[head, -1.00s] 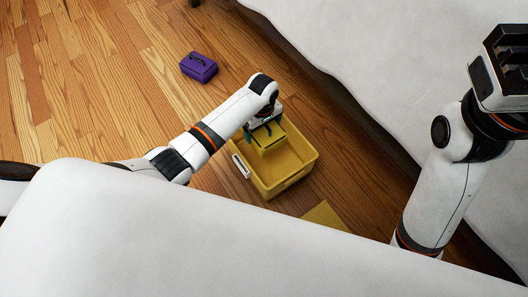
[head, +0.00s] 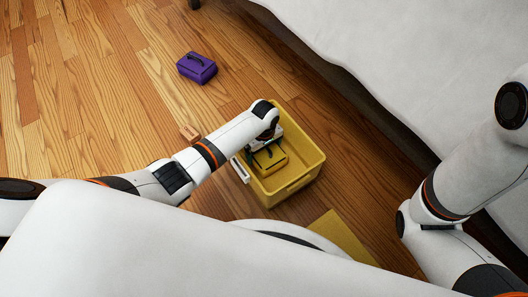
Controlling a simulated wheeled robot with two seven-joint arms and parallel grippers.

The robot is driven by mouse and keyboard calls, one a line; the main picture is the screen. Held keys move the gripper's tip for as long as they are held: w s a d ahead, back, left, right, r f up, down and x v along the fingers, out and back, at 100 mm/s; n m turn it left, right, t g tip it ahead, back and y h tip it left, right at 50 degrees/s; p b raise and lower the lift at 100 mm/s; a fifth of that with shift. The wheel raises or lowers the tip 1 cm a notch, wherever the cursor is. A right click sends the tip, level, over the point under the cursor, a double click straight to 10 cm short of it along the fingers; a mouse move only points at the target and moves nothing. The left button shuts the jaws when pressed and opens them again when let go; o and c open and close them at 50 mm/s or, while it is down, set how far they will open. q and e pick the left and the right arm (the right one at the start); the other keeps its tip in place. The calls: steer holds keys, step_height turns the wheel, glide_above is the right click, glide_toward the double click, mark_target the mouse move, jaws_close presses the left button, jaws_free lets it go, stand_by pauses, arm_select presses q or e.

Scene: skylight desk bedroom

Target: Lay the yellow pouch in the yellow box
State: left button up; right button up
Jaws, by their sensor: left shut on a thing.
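The yellow box (head: 308,170) is an open-topped bin on the wooden floor, just right of the picture's middle, with a white handle on its left side. My left gripper (head: 265,153) reaches down inside it and is shut on the yellow pouch (head: 272,165). The pouch is within the box's walls, towards the left side, with a dark handle or strap on top. I cannot tell whether it touches the box's bottom. My left arm hides the box's upper left corner. My right arm shows at the right edge, but its gripper is out of view.
A purple case (head: 197,68) with a dark handle lies on the floor at the upper left. A flat yellow piece (head: 340,236) lies in front of the box. A white bed (head: 400,60) borders the right.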

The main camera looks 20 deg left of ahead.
arm_select(q)
steer(key=shift+r, duration=0.2)
steer(key=shift+f, duration=0.1)
steer(key=shift+f, duration=0.15)
steer(key=o, duration=0.7)
